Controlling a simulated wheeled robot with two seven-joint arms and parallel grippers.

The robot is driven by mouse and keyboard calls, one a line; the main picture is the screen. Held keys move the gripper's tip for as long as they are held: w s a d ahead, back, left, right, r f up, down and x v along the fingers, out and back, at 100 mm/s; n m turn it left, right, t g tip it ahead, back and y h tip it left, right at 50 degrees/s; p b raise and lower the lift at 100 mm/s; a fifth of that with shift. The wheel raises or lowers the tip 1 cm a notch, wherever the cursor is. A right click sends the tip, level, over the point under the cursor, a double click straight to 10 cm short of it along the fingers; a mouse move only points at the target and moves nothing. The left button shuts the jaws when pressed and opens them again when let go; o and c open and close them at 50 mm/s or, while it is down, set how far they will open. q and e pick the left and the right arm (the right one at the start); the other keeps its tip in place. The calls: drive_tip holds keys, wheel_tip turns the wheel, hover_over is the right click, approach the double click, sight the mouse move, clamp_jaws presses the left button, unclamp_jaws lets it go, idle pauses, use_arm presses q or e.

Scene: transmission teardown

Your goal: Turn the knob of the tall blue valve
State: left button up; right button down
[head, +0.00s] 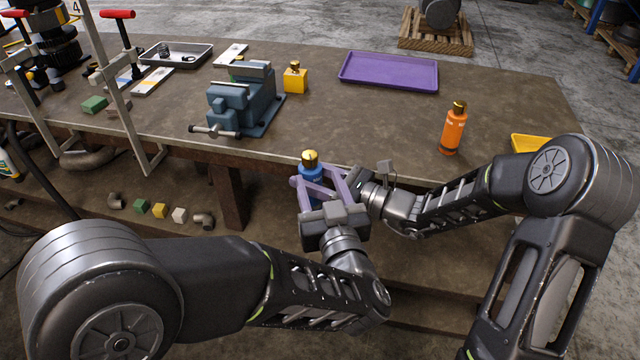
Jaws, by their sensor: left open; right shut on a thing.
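The tall blue valve (311,187) with its gold knob (310,159) on top is upright, held in front of the workbench's front edge. My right gripper (325,189) reaches in from the right and is shut on the blue valve; its fingers are partly hidden behind my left gripper. My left gripper (316,183) comes from below with its purple fingers spread on either side of the blue body, open, below the knob. Whether its fingers touch the valve I cannot tell. The lower part of the valve is hidden by the fingers.
On the workbench (370,125) stand an orange bottle-shaped valve (453,132), a blue vise (240,98), a yellow block with a gold knob (295,79) and a purple tray (389,71). A yellow tray (528,143) is partly behind my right arm. The bench middle is clear.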

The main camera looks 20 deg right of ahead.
idle(0.3)
use_arm(q)
drive_tip(key=w+a+r+m+g+h, duration=0.1)
drive_tip(key=w+a+r+m+h, duration=0.1)
drive_tip(key=w+a+r+m, duration=0.3)
drive_tip(key=w+a+m+g+h, duration=0.1)
drive_tip(key=w+m+h, duration=0.2)
drive_tip(key=w, duration=0.3)
drive_tip(key=w+a+f+m+g+h, duration=0.1)
drive_tip(key=w+f+m+g, duration=0.1)
drive_tip(key=f+g, duration=0.4)
drive_tip(key=w+f+m+g+h, duration=0.1)
drive_tip(key=f+m+g+h, duration=0.2)
drive_tip(key=f, duration=0.5)
drive_tip(key=s+a+r+m+g+h, duration=0.3)
drive_tip(key=a+r+m+g+h, duration=0.1)
drive_tip(key=r+g+h, duration=0.3)
wheel_tip(320, 180, up, 2)
drive_tip(key=shift+s+a+m+g, duration=0.15)
drive_tip(key=shift+s+m+g, duration=0.25)
drive_tip(key=shift+m+g, duration=0.3)
